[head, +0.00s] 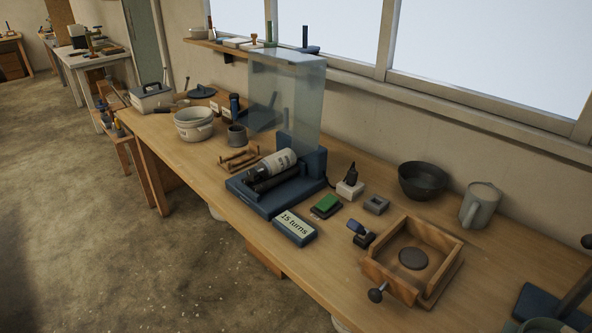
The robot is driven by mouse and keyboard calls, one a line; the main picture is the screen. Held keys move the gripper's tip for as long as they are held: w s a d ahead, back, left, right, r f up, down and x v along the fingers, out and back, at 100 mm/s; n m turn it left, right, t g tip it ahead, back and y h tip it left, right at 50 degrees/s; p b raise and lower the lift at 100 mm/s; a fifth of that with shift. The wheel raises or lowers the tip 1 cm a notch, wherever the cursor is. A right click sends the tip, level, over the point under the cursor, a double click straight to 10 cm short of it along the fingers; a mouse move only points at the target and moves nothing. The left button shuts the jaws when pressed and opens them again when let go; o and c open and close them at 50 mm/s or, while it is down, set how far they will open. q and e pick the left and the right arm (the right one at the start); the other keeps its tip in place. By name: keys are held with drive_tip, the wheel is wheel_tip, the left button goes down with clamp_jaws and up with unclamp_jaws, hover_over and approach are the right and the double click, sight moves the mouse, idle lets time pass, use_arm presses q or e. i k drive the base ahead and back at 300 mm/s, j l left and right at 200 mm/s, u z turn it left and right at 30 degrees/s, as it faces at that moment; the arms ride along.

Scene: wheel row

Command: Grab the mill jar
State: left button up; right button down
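The mill jar appears to be the pale, dark-ended cylinder (278,163) with small print on it. It lies on its side on the dark rollers of a blue roller mill (255,202), near the middle of the bench in the head view. A clear, bluish guard panel (300,95) stands upright behind and above it. Neither of my grippers shows in this view, so nothing is seen holding or touching the jar.
A "15 turns" block (296,229) and a green-topped box (326,206) lie in front of the mill. A wooden frame (440,245), a dark bowl (423,181) and a grey jug (480,207) stand right. Pale bowls (194,124) and a wooden rack (239,159) stand left.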

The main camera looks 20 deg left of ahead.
sight(280, 161)
drive_tip(key=i+j+z, duration=0.2)
drive_tip(key=j, duration=0.45)
drive_tip(key=k+j+z, duration=0.2)
drive_tip(key=j, duration=0.45)
drive_tip(key=i+j, duration=0.05)
drive_tip(key=i, duration=0.05)
